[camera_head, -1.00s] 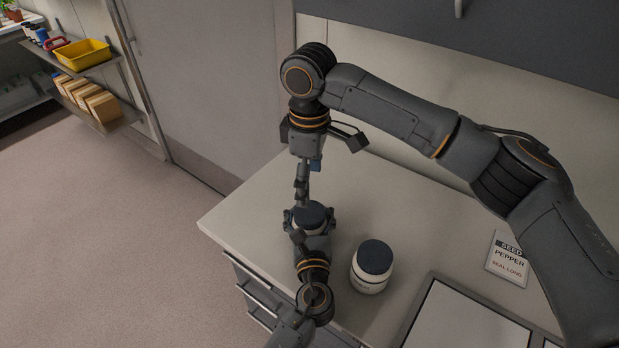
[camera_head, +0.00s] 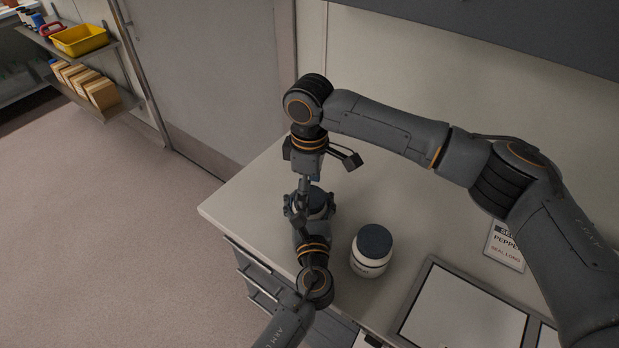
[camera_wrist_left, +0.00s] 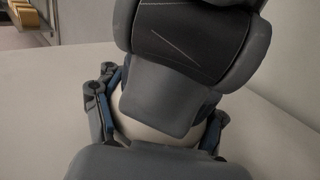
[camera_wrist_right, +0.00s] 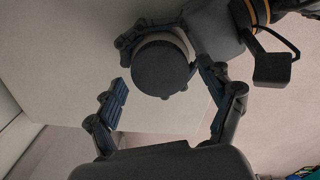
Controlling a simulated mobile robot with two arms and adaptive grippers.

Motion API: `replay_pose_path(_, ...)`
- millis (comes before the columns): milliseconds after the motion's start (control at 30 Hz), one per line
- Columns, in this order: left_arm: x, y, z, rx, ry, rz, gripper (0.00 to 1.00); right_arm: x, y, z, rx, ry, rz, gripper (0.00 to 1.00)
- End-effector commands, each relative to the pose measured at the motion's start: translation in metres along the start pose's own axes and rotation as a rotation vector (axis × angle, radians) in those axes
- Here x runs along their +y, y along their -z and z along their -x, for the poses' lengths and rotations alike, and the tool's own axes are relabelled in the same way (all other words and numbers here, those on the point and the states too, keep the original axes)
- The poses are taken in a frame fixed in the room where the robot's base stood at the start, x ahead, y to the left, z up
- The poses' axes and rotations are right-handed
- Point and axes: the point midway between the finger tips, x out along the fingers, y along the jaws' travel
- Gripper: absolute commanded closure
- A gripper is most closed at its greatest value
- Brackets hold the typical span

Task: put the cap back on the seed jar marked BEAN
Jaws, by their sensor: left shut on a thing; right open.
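A white jar (camera_wrist_left: 160,132) stands upright on the counter, and my left gripper (camera_head: 309,212) is shut around its body. A dark round cap (camera_wrist_right: 161,68) sits on top of this jar in the right wrist view; I cannot tell if it is fully tightened. My right gripper (camera_wrist_right: 165,80) is open above the cap, its fingers apart on either side and not touching it. In the head view the right gripper (camera_head: 304,188) partly hides the cap. The jar's label is hidden. A second white jar (camera_head: 369,265) with a dark lid stands to the right; its label is too small to read.
The counter (camera_head: 245,205) is clear at its left. A SEED PEPPER card (camera_head: 505,246) lies at the right, partly behind my right arm. A framed panel (camera_head: 462,312) is at the front right. A shelf with a yellow tray (camera_head: 79,40) is far left.

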Motion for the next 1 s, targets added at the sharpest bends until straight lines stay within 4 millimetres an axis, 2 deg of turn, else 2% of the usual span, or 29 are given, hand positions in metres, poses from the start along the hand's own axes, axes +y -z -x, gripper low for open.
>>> replay_pose_path(333,-0.0001,0.0004,0.0001,0.001,0.000,0.000,1.00,0.0002,0.0000,-0.0041,0.001,-0.001,0.000,0.19)
replay_pose_path(367,-0.0001,0.0004,0.0001,0.001,0.000,0.000,1.00,0.0002,0.0000,-0.0041,0.001,-0.001,0.000,0.23)
replay_pose_path(600,-0.0001,0.0004,0.0001,0.001,0.000,0.001,1.00,0.0002,-0.0001,-0.0041,0.000,-0.001,0.000,0.72)
replay_pose_path(633,-0.0001,0.0004,0.0001,0.001,0.000,0.001,1.00,0.0002,-0.0001,-0.0041,0.000,-0.001,0.000,0.75)
replay_pose_path(867,-0.0002,0.0004,0.0002,0.001,0.000,0.001,1.00,0.0003,-0.0002,-0.0043,0.000,-0.001,-0.004,0.76)
replay_pose_path(900,-0.0002,0.0004,0.0002,0.001,0.000,0.001,1.00,0.0003,-0.0002,-0.0044,0.000,-0.001,-0.004,0.34)
replay_pose_path(1000,-0.0002,0.0004,0.0002,0.001,0.000,0.001,1.00,0.0002,-0.0002,-0.0043,0.000,-0.001,-0.004,0.14)
